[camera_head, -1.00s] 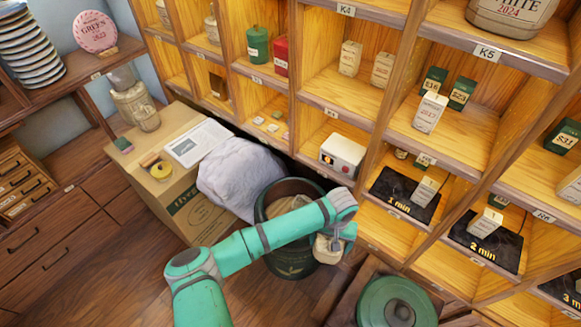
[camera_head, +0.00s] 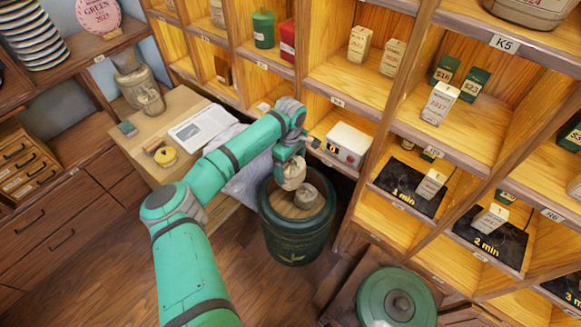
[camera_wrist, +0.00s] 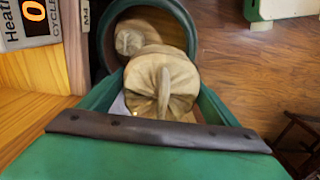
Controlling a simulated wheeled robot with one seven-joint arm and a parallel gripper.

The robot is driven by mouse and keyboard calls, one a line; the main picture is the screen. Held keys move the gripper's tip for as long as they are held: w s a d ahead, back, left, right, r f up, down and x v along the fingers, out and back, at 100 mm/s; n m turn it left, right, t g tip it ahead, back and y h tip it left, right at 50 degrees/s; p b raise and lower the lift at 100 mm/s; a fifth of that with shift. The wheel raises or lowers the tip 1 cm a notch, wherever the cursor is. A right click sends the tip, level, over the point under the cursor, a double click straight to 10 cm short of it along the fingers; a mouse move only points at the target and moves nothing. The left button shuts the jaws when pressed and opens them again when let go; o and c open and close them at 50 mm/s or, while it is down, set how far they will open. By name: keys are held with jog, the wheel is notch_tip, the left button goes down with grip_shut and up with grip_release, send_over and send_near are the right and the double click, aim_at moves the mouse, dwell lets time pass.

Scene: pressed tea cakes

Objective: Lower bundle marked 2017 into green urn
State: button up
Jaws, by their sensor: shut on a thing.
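My gripper (camera_head: 291,162) is shut on a beige cloth bundle (camera_head: 292,179). I hold it at the far side of the dark green urn's (camera_head: 296,240) opening. Whether it is above the rim or slightly inside I cannot tell. Another pale bundle (camera_head: 305,196) is inside the urn. In the wrist view the held bundle (camera_wrist: 160,85), with a twisted knot facing me, is between the fingers, overlapping the urn's round rim (camera_wrist: 107,30). The other bundle (camera_wrist: 132,38) shows behind it. No 2017 marking is readable on either bundle.
A green round lid (camera_head: 385,300) lies at the lower right on a wooden crate. A white device (camera_head: 347,145) stands on the shelf right beside the urn.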

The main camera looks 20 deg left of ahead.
notch_tip(320, 180, down, 10)
dwell(0.6)
dwell(0.7)
notch_tip(320, 180, down, 20)
dwell(4.2)
dwell(0.5)
jog(key=o, duration=1.5)
jog(key=shift+c, duration=0.2)
jog(key=shift+r, duration=0.1)
